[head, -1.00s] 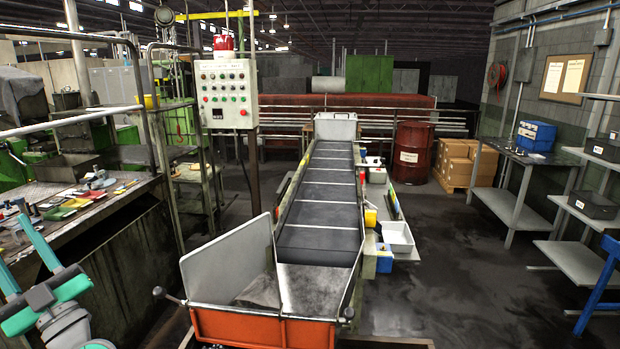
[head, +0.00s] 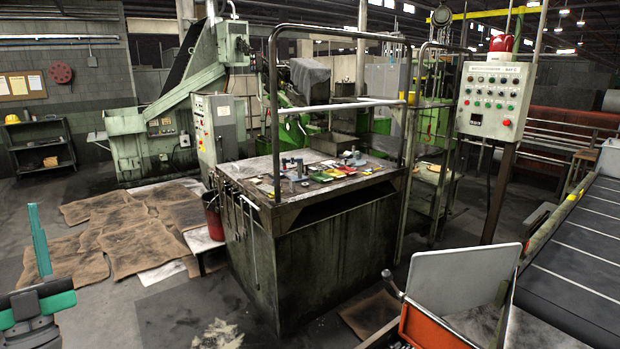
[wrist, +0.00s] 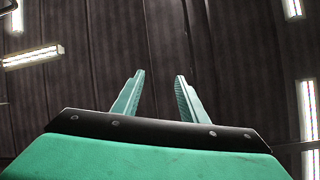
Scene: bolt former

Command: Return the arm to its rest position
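My gripper (head: 38,240) is at the lower left edge of the head view, with a teal finger pointing upward. In the wrist view, two teal fingers (wrist: 157,92) stand apart with nothing between them. Behind them is only the dark roof with bright lamps, so my gripper faces upward. It is clear of the workbench and touches nothing that I can see.
A dirty metal workbench (head: 290,265) with a tube rail stands in the middle. A control panel (head: 493,100) and a conveyor (head: 580,265) are at the right. A red bucket (head: 214,216) stands by the bench. Brown mats (head: 130,235) cover the floor at the left.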

